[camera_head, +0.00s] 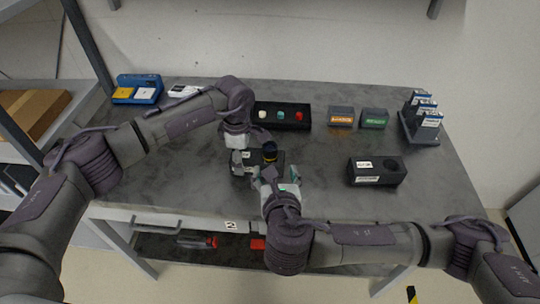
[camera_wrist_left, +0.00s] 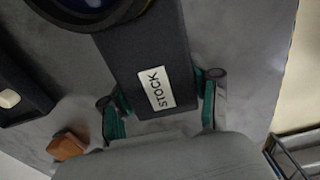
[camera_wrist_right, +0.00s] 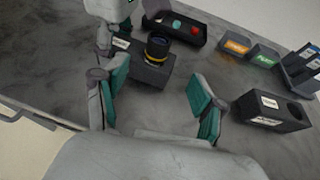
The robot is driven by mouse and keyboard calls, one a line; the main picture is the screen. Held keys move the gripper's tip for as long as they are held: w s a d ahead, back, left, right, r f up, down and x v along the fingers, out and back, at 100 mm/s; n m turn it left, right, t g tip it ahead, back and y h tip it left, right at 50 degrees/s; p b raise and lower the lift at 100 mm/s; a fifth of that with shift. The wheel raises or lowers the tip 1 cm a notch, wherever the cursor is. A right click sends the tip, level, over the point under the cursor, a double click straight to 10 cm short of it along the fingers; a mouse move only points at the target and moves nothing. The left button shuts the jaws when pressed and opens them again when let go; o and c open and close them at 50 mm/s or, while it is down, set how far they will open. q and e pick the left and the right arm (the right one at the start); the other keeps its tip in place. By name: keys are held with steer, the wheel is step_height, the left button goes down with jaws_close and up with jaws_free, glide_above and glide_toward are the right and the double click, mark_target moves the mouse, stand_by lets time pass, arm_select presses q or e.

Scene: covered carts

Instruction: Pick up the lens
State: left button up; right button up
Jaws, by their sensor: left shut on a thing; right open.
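The lens (camera_head: 269,151) is a dark cylinder with a yellow ring. It stands upright in a dark block labelled STOCK (camera_wrist_right: 151,69) near the middle of the cart top; part of the lens shows at the top of the left wrist view (camera_wrist_left: 92,5). My left gripper (camera_wrist_left: 160,100) is shut on the STOCK block, with a finger on each side of the label. My right gripper (camera_wrist_right: 155,105) is open and empty, on the near side of the block and apart from the lens. In the head view it partly covers the block's near right side.
A second dark block with a round hole (camera_head: 391,165) stands to the right. A tray with three coloured knobs (camera_head: 282,116), two small bins (camera_head: 341,116) and a rack (camera_head: 420,128) stand farther back. A blue case (camera_head: 137,88) is at the back left. The right front surface is clear.

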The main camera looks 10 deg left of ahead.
mark_target(271, 157)
steer(key=x, duration=0.6)
steer(key=shift+f, duration=0.4)
steer(key=shift+x, duration=2.75)
steer(key=shift+a+r, duration=0.15)
steer(key=shift+c, duration=0.3)
